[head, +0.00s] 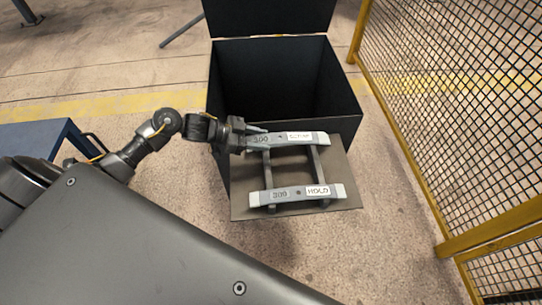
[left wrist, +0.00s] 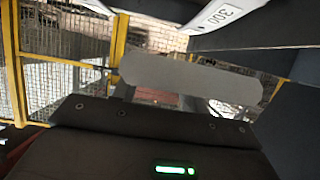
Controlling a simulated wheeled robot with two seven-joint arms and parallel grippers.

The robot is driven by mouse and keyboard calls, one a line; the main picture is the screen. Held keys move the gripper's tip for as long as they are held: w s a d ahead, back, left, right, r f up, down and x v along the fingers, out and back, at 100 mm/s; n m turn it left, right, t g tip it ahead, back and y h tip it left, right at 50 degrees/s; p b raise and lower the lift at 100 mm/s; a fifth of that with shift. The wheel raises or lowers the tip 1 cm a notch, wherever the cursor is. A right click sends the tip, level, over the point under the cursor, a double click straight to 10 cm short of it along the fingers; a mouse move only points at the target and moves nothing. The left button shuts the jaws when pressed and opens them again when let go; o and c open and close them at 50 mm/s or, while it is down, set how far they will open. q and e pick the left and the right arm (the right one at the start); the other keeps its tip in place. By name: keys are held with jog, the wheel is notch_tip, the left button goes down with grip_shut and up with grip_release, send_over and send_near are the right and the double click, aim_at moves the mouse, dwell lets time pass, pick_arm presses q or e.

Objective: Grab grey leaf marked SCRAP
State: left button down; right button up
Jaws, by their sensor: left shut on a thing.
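Two grey leaves lie across a dark rack. The far leaf (head: 272,139) reads 300 and has a white label that is blurred but looks like SCRAP. The near leaf (head: 254,198) reads 300 and HOLD. My left gripper (head: 251,136) is shut on the left end of the SCRAP leaf, which still appears to be at rack level. In the left wrist view, part of a grey leaf marked 300 (left wrist: 232,14) shows at the top edge; its label word is out of view. My right gripper is not in view.
The rack (head: 319,164) stands on a brown board (head: 346,201) in front of a large open black bin (head: 338,112) with its lid up. A yellow-framed mesh fence (head: 420,190) runs along the right. A blue table (head: 38,136) is at the left.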

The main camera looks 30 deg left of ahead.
pick_arm(q)
jog(key=w+a+r+b, duration=0.1)
jog(key=a+r, duration=0.2)
jog(key=a, duration=0.5)
jog(key=shift+w+r+b, duration=0.15)
jog(key=shift+r+b, duration=0.15)
jog(key=shift+b, duration=0.05)
